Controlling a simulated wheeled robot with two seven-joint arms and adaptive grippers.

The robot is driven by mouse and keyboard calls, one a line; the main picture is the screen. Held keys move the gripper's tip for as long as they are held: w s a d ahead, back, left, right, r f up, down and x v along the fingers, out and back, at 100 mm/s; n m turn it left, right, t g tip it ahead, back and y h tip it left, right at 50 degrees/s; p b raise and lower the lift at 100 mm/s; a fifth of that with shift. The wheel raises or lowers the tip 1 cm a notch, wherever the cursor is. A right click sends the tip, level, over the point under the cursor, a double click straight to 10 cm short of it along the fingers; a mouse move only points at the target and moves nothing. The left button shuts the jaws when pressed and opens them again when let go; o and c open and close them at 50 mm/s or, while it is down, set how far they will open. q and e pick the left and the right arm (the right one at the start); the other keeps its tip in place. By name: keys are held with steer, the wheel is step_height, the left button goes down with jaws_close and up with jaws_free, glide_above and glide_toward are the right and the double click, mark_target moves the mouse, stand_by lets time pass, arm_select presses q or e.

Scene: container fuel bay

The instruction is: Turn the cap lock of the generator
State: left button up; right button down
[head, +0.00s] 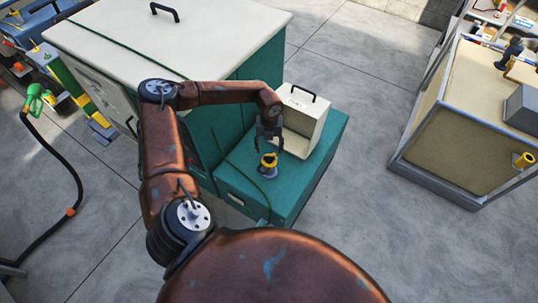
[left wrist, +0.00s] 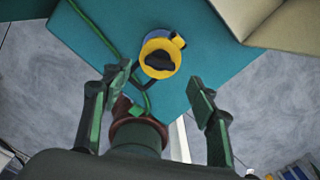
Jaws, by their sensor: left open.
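The generator's white top (head: 165,35) and lower teal box (head: 315,160) stand in the head view's middle. My left gripper (head: 268,145) is open and empty, just above the cap. Its fingers (left wrist: 160,76) are spread either side of the cap in the left wrist view; I see no contact. My right gripper is not in view.
A cream box (head: 302,118) with a black handle stands close behind the cap. A thin green line (left wrist: 98,33) runs over the teal top near it. A green fuel nozzle (head: 35,97) and black hose are at left. A framed bench (head: 445,150) stands at right, past clear floor.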

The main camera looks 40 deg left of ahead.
mark_target(269, 158)
arm_select(q)
step_height(269, 158, down, 6)
steer(key=shift+r+p, duration=0.1)
steer(key=shift+p, duration=0.2)
steer(key=shift+c, duration=0.3)
steer(key=c, duration=1.1)
